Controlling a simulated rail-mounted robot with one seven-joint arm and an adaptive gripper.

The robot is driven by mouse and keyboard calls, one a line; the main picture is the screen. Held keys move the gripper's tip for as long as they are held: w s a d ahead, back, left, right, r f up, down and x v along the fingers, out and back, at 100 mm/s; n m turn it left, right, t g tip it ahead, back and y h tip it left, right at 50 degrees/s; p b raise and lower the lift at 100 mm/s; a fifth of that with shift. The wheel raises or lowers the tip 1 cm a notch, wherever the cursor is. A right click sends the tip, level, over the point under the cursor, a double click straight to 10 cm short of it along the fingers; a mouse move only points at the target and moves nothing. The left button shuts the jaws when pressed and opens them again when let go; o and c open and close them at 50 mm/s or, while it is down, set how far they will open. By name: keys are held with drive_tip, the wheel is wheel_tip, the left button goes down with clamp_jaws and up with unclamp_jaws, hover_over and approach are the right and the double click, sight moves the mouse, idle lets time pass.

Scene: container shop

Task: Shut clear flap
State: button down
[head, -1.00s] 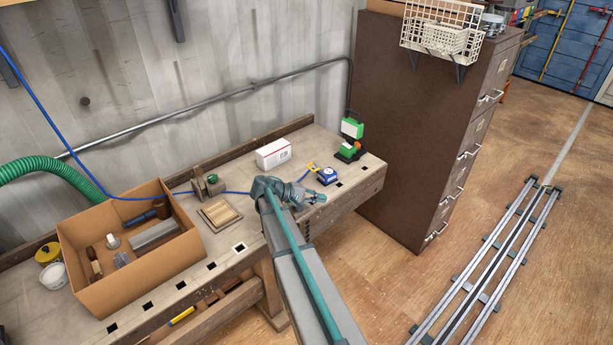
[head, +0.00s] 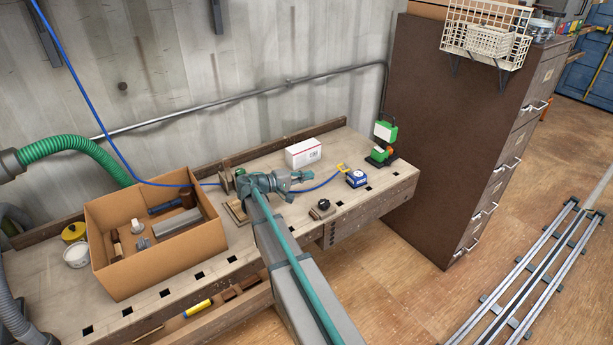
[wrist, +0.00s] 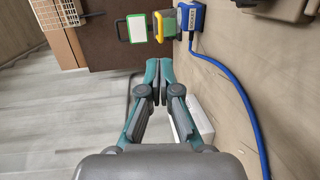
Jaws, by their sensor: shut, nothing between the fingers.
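A small green device (head: 381,155) stands at the right end of the workbench. Its upper part is a pale panel in a green frame (head: 386,131), raised upright above the dark base; this looks like the flap, and it stands open. In the wrist view the green-framed panel (wrist: 137,27) is ahead, beyond the fingertips. My gripper (head: 308,176) is over the bench in front of the white box, left of the device and apart from it. Its fingers (wrist: 158,68) are shut and empty.
A white box (head: 303,152) is behind my gripper. A cardboard box (head: 150,275) of tools is at left. A brown cabinet (head: 440,130) stands right of the bench.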

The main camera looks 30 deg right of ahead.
drive_tip(key=d+f+p, duration=0.1)
drive_tip(key=d+p, duration=0.2)
drive_tip(key=d, duration=0.8)
drive_tip(key=shift+s+f+p, duration=0.3)
drive_tip(key=shift+s+p, duration=0.05)
drive_tip(key=shift+s, duration=0.1)
drive_tip(key=shift+a, duration=0.1)
